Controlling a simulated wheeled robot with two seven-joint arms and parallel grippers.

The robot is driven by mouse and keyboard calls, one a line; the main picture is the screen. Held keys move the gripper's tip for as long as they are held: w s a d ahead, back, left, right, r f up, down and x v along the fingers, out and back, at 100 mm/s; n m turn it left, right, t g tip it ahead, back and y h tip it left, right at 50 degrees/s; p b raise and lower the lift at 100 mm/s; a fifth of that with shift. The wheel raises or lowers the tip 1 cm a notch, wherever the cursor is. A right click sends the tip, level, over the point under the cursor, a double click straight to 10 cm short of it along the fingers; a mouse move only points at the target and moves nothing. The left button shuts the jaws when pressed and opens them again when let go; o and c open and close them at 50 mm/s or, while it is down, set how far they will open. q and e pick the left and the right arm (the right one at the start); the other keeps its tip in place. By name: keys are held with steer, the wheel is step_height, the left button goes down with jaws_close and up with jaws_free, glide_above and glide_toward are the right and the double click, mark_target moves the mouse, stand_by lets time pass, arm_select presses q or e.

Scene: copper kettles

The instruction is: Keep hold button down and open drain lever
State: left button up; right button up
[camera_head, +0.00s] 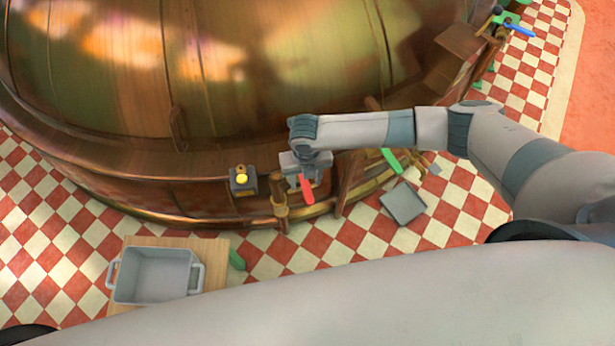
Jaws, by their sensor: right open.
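A yellow button (242,179), the likely hold button, sits on a small dark box (244,188) on the copper kettle's (200,60) lower ledge. Nothing covers it. A red lever (307,191), the likely drain lever, hangs by a brass pipe (280,207) to the right of the box. My right gripper (309,177) is open and points down at the red lever, overlapping its upper end. Whether the fingers touch the lever or stand around it I cannot tell. My left gripper is not in view.
A grey tub (153,275) stands on a wooden board (217,250) at lower left. A green handle (391,161) and a grey plate (404,204) lie right of the gripper. A blue lever (519,29) shows at top right. Wooden posts flank the red lever.

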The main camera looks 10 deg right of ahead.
mark_target(307, 191)
steer(key=shift+w+d, duration=0.2)
steer(key=shift+d, duration=0.15)
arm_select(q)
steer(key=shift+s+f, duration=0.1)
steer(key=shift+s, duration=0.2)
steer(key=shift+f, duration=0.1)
arm_select(e)
steer(key=shift+f, duration=0.15)
arm_select(q)
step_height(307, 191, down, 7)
steer(key=b, duration=0.7)
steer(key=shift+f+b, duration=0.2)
steer(key=shift+b, duration=0.1)
arm_select(e)
step_height(307, 191, down, 9)
steer(key=shift+f, duration=0.2)
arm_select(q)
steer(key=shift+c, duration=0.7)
